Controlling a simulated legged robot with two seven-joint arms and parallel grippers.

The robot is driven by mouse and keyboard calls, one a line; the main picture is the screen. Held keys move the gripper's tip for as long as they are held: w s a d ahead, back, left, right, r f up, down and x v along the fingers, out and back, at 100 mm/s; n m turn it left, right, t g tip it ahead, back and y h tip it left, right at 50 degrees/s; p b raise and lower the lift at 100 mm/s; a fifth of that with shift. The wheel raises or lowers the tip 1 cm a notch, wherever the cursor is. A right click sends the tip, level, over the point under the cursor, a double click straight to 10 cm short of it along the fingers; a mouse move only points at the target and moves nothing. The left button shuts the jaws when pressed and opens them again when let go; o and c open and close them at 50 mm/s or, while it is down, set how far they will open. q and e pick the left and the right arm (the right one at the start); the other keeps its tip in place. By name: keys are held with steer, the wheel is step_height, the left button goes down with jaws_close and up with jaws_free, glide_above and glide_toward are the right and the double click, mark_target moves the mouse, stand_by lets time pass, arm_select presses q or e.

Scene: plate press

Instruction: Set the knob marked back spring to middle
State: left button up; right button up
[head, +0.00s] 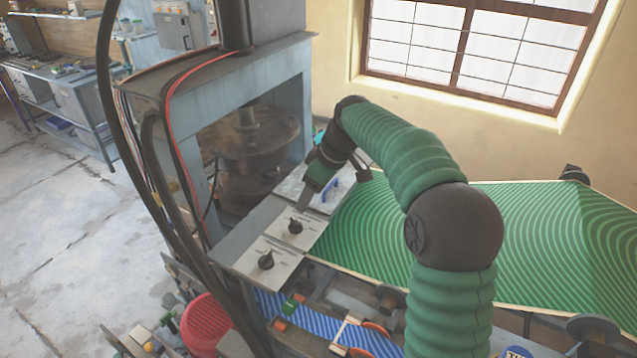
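Two black rotary knobs sit on pale plates along the grey front ledge of the press. The upper knob (295,227) is on one plate, and the lower knob (266,261) is on the plate nearer to me. The plate markings are too small to read, so I cannot tell which is marked back spring or where each points. My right gripper (304,200) is over the ledge just above the upper knob, apart from it. Its fingers look close together, but the angle hides whether anything is between them. My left gripper is not in view.
A third pale plate (290,186) with a blue part lies behind my gripper. The press frame (197,82) and dark hoses (108,85) stand on the left. A green striped sheet (545,235) fills the right. A red bucket (205,322) is below.

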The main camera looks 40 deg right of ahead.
steer(key=v, duration=0.5)
steer(key=shift+s+d+r, duration=0.1)
steer(key=shift+s+r, duration=0.05)
steer(key=shift+r, duration=0.2)
steer(key=shift+c, duration=0.2)
